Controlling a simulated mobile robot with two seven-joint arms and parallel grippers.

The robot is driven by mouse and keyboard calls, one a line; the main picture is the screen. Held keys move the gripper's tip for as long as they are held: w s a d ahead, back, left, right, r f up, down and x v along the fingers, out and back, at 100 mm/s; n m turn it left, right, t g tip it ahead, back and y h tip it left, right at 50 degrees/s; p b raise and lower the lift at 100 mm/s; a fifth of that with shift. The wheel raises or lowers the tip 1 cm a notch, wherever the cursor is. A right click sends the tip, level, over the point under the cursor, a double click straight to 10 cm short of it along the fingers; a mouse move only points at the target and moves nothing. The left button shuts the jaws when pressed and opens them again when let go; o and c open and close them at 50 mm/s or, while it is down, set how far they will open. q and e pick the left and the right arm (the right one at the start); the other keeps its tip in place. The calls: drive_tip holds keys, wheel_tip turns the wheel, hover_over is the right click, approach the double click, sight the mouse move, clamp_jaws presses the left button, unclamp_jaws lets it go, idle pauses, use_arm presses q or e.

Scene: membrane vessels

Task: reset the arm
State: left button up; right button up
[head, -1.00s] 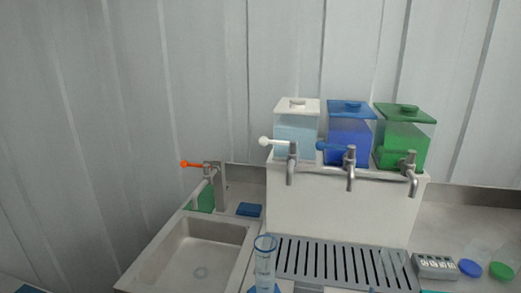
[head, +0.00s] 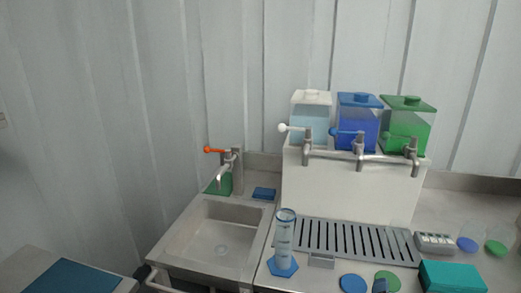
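The task names only my arm, and I make out neither gripper for sure in the head view. A clear graduated cylinder (head: 284,236) on a blue hexagonal foot stands upright on the counter, left of the slotted drip tray (head: 345,240).
White, blue (head: 357,128) and green (head: 408,130) tanks with taps stand on a white block (head: 350,190) behind the tray. A sink (head: 215,235) with an orange-handled tap (head: 228,165) is at left.

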use_arm(q)
drive_tip(key=shift+s+a+f, duration=0.1)
drive_tip(key=shift+s+a, duration=0.05)
drive_tip(key=shift+s, duration=0.1)
use_arm(e)
drive_tip(key=s+a+f+m+g+y, duration=0.2)
drive_tip(key=s+f+m, duration=0.3)
drive_tip(key=s+m, duration=0.4)
drive_tip(key=s+a+f+m+g+y, duration=0.2)
drive_tip(key=s+f+m+y, duration=0.2)
drive_tip(key=s+m, duration=0.6)
drive_tip(key=shift+a+f+m+y, duration=0.2)
drive_tip(key=shift+f+m+y, duration=0.3)
drive_tip(key=shift+m, duration=0.5)
